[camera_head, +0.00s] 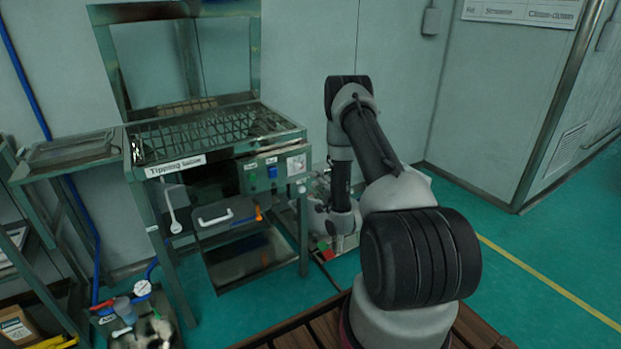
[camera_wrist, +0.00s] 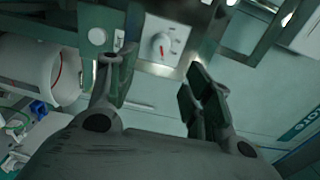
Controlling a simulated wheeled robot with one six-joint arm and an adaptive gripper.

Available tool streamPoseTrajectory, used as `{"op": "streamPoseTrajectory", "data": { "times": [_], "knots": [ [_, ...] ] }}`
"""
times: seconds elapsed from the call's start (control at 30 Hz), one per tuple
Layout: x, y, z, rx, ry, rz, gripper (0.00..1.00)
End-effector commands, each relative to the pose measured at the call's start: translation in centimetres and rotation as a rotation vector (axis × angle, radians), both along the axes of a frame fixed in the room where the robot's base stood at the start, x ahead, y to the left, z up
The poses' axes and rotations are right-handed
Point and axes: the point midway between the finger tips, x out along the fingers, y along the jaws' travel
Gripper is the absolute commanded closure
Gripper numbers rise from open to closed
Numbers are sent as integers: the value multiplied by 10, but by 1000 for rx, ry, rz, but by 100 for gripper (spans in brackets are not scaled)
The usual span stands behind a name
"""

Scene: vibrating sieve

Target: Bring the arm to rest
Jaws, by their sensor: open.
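My arm shows in the head view, bent, with its elbow raised and its forearm hanging down to the right of the tipping station (camera_head: 220,160). In the head view the end of the arm is low, near the floor beside the station's right leg, and my gripper is too small and hidden to make out there. In the wrist view my gripper (camera_wrist: 155,85) is open, its two fingers apart with nothing between them. Beyond the fingers is a panel with a white dial plate and knob (camera_wrist: 162,42).
The station has a control box (camera_head: 273,171) with a blue switch on its front. A side shelf (camera_head: 70,150) stands at the left. Tools and a gauge (camera_head: 142,288) lie low at the left. Green floor (camera_head: 530,260) is clear at the right.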

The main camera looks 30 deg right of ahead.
Motion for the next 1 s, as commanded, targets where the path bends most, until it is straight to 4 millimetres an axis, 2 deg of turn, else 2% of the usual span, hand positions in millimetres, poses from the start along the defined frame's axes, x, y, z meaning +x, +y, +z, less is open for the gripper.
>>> {"op": "streamPoseTrajectory", "data": {
  "times": [0.17, 0.73, 0.77, 0.87, 0.93, 1.0],
  "knots": [
    [-11, 0, 0, 1, 0, 1, 49],
    [-11, 0, -1, -39, 5, 1, 49],
    [-11, 1, -7, -71, 29, 5, 49],
    [-17, 1, -47, -211, 193, 24, 49],
    [-37, 1, -90, -328, 378, 61, 49],
    [-71, 2, -133, -442, 592, 128, 49]
  ]
}}
